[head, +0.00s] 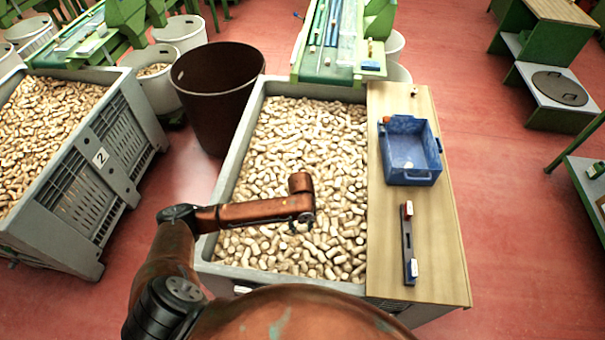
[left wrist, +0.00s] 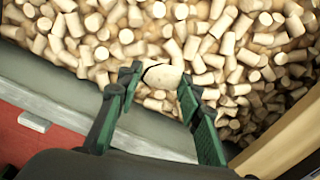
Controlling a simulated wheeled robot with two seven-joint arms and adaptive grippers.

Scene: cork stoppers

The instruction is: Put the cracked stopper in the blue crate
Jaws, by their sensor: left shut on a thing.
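The cracked stopper (left wrist: 162,75) is pale cork with a dark curved crack line, seen in the left wrist view between the fingertips of my left gripper (left wrist: 158,84). The gripper is shut on it, with many loose stoppers behind. In the head view my left gripper (head: 301,224) is over the lower part of the stopper-filled bin (head: 232,172); the cracked stopper cannot be made out there. The blue crate (head: 407,179) stands on the wooden board right of the bin, up and to the right of the gripper. A small pale thing shows inside it. My right gripper is not in view.
The wooden board (head: 440,245) also bears a dark bar (head: 408,240) with a red-and-white and a blue-and-white piece. A small orange thing (head: 386,120) is at the crate's corner. A brown bucket (head: 212,110) and another stopper bin (head: 75,190) stand left. A green conveyor adjoins the back.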

